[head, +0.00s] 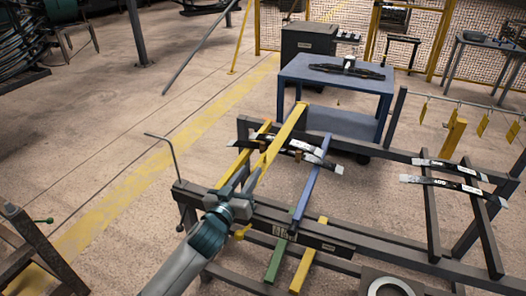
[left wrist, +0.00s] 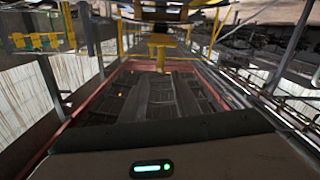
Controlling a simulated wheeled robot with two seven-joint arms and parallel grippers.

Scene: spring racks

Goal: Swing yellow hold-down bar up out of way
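The yellow hold-down bar (head: 283,134) runs from the front rail of the rack (head: 340,238) toward the back rail, over dark leaf springs (head: 313,154) with pale labels. I cannot tell whether it is lifted clear of them. My left gripper (head: 245,185) is at the bar's near end, above the front rail. It hides that end, and whether its fingers close around the bar is not clear. In the left wrist view, a yellow T-shaped piece (left wrist: 160,45) stands ahead, above a dark surface with a red edge. My right gripper is not in view.
A second yellow bar (head: 240,160) lies left of the first, and a blue bar (head: 312,180) right of it. More leaf springs (head: 440,182) rest on the rack's right. A blue table (head: 315,72) stands behind. Floor left of the rack is mostly clear.

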